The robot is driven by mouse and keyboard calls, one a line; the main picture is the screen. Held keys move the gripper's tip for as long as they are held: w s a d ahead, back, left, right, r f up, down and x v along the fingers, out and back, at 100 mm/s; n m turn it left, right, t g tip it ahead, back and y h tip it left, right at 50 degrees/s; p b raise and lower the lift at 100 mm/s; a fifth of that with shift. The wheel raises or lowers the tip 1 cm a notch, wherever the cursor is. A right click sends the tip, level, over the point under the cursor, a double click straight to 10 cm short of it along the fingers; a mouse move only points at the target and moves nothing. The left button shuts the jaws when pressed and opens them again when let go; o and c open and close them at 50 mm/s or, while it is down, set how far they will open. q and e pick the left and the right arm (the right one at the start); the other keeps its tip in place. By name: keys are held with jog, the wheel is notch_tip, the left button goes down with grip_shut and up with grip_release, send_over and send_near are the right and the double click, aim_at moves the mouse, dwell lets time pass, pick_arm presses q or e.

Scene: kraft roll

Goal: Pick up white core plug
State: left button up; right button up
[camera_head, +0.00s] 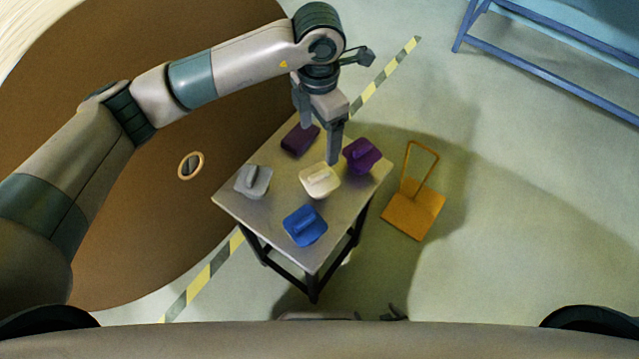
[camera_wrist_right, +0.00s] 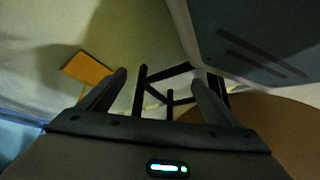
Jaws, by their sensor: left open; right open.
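The white core plug (camera_head: 318,182) is a cream, rounded square block with a raised grip bar on top. It lies near the middle of the small metal table (camera_head: 270,226). My left gripper (camera_head: 319,146) hangs over the table's far part, fingers down, open and empty. One fingertip shows just behind the white plug's far edge; how high it is above the top I cannot tell. My right gripper (camera_wrist_right: 161,80) is open and empty in the right wrist view, low beside the table, with dark table legs (camera_wrist_right: 141,92) showing between its fingers.
A grey plug (camera_head: 252,182), a blue plug (camera_head: 305,227), a purple plug (camera_head: 362,155) and a dark purple block (camera_head: 299,139) surround the white plug. An orange cart (camera_head: 413,210) stands right of the table. A huge brown roll (camera_head: 130,200) is on the left. A blue rack (camera_head: 560,72) stands top right.

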aim_at(320, 173)
pick_arm(q)
notch_tip(320, 173, down, 12)
jog(key=p, duration=0.3)
jog(key=shift+r, duration=0.25)
pick_arm(e)
jog(key=s+d+f+g, duration=0.1)
jog(key=s+d, duration=0.1)
jog(key=s, duration=0.3)
jog(key=s+d+f+g+h, duration=0.1)
jog(key=s+d+g, duration=0.1)
jog(key=s, duration=0.4)
jog(key=shift+d+f, duration=0.3)
jog(key=shift+f, duration=0.1)
pick_arm(q)
jog(key=shift+s+f, duration=0.1)
jog(key=shift+f, duration=0.05)
pick_arm(e)
jog(key=shift+s+r, duration=0.1)
jog(key=shift+s, duration=0.05)
